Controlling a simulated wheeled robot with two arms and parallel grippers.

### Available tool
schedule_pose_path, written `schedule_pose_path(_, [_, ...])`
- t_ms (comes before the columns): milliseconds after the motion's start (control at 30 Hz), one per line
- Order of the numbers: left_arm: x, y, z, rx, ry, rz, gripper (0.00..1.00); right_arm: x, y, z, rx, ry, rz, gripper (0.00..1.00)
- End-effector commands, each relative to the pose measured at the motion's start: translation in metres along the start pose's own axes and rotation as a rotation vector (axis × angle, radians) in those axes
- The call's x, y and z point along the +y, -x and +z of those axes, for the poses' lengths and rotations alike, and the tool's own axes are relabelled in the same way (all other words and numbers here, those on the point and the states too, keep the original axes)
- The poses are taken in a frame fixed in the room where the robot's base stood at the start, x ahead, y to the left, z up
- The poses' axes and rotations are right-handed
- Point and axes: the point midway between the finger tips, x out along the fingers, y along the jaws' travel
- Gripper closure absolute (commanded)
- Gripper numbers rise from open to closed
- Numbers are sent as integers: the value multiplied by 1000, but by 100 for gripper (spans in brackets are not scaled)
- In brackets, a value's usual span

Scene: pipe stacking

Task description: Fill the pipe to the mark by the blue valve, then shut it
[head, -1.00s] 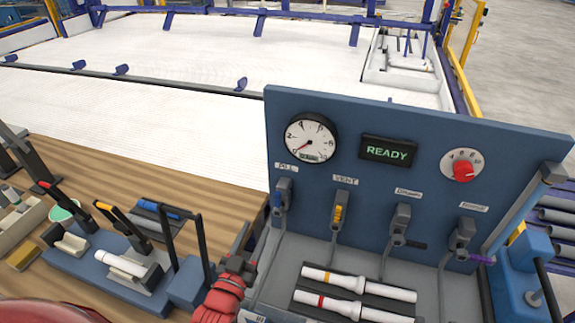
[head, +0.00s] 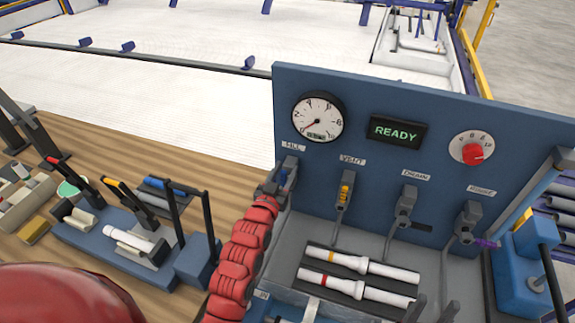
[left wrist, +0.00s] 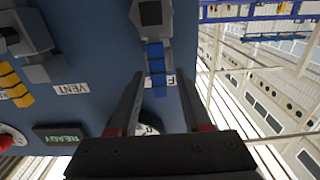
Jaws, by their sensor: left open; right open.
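The blue valve (head: 284,177) is under the FILL label on the panel, its lever partly hidden in the head view. In the left wrist view its blue lever (left wrist: 155,55) stands between the fingers of my left gripper (left wrist: 160,76). That gripper (head: 276,184) is open, with a gap on each side of the lever. The round gauge (head: 318,117) has its red needle at the lower left. The display (head: 396,131) reads READY. Two white pipes with orange (head: 362,264) and red (head: 357,287) bands lie in the bench tray. My right gripper (head: 430,309) shows only fingertips, apart, at the bottom edge.
Beside the blue valve are the yellow VENT valve (head: 345,194), the DRAIN valve (head: 405,206) and a purple-handled valve (head: 484,243). A red knob (head: 473,153) is at upper right. A clamp fixture (head: 118,250) holding a white pipe stands on the wooden table at left.

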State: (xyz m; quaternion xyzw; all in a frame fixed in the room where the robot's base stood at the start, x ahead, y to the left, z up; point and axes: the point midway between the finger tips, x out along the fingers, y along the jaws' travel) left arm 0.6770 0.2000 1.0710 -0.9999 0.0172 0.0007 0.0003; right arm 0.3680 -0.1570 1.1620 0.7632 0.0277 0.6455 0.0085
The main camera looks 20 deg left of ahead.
Motion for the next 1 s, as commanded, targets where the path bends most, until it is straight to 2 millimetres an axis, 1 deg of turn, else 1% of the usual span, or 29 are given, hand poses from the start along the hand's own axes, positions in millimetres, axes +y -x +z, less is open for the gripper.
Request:
schedule_pose_path(33, [0,-7,0,0,0,1,51,0,0,0,0,0,0,51])
schedule_pose_path(100, [0,-14,0,1,0,1,51,0,0,0,0,0,0,51])
schedule_pose_path(200, [0,-20,0,1,0,0,51,0,-1,0,0,0,0,51])
schedule_pose_path(500, [0,-23,0,1,0,0,51,0,-1,0,0,0,0,51])
schedule_pose_path(533, [0,-23,0,1,0,0,53,0,0,0,0,0,0,51])
schedule_pose_path(567, [0,-23,0,1,0,0,58,0,-1,0,0,0,0,51])
schedule_pose_path(700, [0,-22,0,1,0,0,84,0,-1,0,0,0,0,51])
schedule_pose_path(800, [0,-22,0,1,1,0,100,0,-1,0,0,0,0,51])
schedule_pose_path(1000, [0,-22,0,1,0,0,100,0,-1,0,0,0,0,51])
